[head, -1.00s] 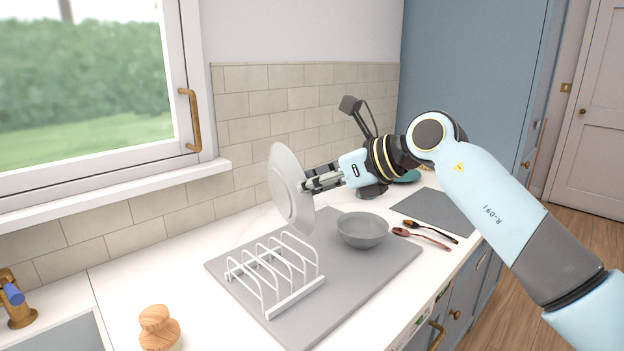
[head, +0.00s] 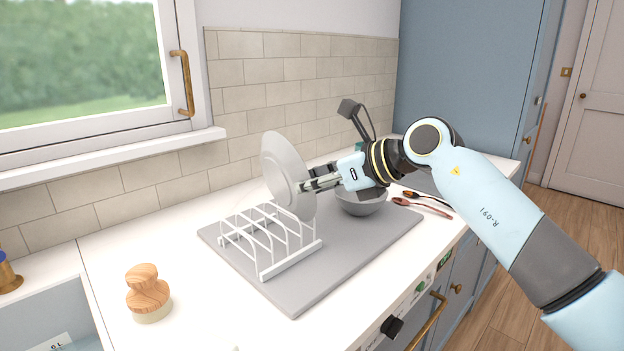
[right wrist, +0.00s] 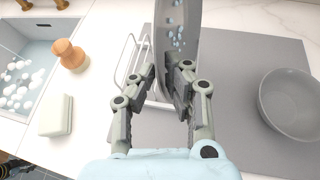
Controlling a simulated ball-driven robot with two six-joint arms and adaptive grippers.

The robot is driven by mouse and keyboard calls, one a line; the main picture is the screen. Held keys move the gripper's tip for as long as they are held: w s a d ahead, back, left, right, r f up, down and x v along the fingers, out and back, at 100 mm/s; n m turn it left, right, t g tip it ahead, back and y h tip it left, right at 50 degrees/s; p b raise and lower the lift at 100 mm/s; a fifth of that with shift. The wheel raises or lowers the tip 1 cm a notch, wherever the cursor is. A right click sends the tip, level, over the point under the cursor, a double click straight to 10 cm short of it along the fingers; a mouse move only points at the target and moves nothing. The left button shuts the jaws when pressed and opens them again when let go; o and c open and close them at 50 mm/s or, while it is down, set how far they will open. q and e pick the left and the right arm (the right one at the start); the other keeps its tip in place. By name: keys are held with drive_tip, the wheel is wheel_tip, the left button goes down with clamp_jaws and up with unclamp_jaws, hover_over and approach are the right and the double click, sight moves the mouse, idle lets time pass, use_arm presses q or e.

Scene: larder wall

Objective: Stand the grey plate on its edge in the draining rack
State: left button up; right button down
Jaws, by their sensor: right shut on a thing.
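The grey plate (head: 284,168) is on edge, its face turned toward the left, at the back right end of the white draining rack (head: 292,262). My right gripper (head: 304,186) is shut on the plate from its right side. In the right wrist view the plate (right wrist: 182,30) stands between the fingertips (right wrist: 168,78), with pale blue spots on its face, and the rack (right wrist: 134,62) is partly hidden behind the fingers. The plate's lower edge overlaps the rack's far end in the head view; I cannot tell whether they touch. My left gripper is not in view.
The rack stands on a grey mat (head: 345,255). A grey bowl (head: 362,202) is right of it, partly behind my gripper. Two spoons (head: 425,207) lie further right. A wooden-handled brush (head: 148,290) is at left, near the sink. The tiled wall is behind.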

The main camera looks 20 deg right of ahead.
drive_tip(key=shift+s+f, duration=0.15)
drive_tip(key=shift+f, duration=0.6)
drive_tip(key=c, duration=1.6)
unclamp_jaws()
drive_tip(key=shift+a, duration=0.15)
drive_tip(key=o, duration=0.3)
drive_tip(key=shift+w+a+r, duration=0.1)
drive_tip(key=shift+w+a, duration=0.1)
drive_tip(key=shift+w, duration=0.1)
drive_tip(key=shift+o, duration=0.2)
drive_tip(key=shift+s+d+r, duration=0.1)
drive_tip(key=shift+r, duration=0.05)
drive_tip(key=shift+d, duration=0.1)
drive_tip(key=shift+r, duration=0.1)
wheel_tip(320, 180, up, 10)
drive_tip(key=p, duration=0.8)
